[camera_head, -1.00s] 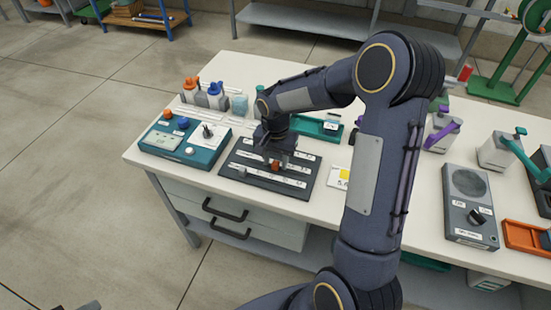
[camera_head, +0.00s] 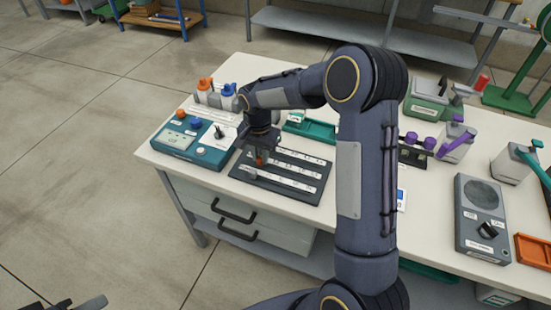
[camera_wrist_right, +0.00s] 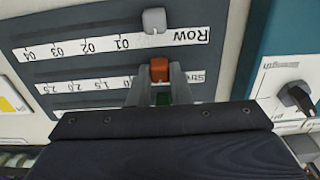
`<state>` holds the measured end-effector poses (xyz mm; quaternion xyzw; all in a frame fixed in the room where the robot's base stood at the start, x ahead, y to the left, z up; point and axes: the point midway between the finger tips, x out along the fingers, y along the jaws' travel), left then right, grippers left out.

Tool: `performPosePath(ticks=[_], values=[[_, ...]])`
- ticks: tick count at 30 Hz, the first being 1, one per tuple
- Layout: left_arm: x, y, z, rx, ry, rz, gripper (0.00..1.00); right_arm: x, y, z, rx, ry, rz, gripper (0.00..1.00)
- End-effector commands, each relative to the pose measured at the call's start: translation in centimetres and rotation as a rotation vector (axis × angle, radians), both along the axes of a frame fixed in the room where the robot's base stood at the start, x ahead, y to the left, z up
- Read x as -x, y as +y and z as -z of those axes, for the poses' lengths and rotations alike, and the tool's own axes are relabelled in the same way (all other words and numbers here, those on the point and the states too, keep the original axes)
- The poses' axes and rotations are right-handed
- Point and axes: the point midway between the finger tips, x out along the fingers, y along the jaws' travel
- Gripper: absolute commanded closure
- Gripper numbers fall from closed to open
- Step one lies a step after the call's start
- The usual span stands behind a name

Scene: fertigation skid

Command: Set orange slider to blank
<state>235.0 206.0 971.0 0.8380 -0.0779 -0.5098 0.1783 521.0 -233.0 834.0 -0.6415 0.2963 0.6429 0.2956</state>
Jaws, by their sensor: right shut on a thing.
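The orange slider (camera_head: 260,161) is on the dark slider panel (camera_head: 305,165). My right gripper (camera_head: 259,156) reaches down over the panel's left part. In the right wrist view the gripper's fingers (camera_wrist_right: 162,92) are shut on the orange slider (camera_wrist_right: 159,68). There the panel (camera_wrist_right: 90,68) appears upside down. The slider is between the name starting "Str" and the printed numbers; the fingers hide part of its label strip. The grey slider (camera_wrist_right: 154,20) is on the "Row" track, close to 01. A dark part at the bottom left edge may be my left gripper (camera_head: 78,304); its jaws are unclear.
A teal control box (camera_head: 180,143) with knobs stands left of the panel. A green tray (camera_head: 318,131) lies behind the panel. A grey speaker box (camera_head: 481,215) stands at right. My right arm covers the table's middle.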

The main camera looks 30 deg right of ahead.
Motion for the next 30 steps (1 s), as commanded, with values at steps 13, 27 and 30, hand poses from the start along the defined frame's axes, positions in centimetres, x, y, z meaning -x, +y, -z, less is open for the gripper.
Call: performPosePath(ticks=[13, 27, 30], values=[[0.0, 0.0, 0.0, 0.0, 0.0, 0.0, 0.6, -0.5, 0.4, -0.1, -0.002, -0.009, 0.0, 0.69], [0.0, 0.0, 0.0, 0.0, 0.0, 0.0, 0.6, -0.5, 0.3, -1.1, -0.001, -0.007, 0.001, 0.6], [0.0, 0.0, 0.0, 0.0, 0.0, 0.0, 0.6, -0.5, 0.3, -2.8, -0.001, -0.009, 0.001, 0.6]])
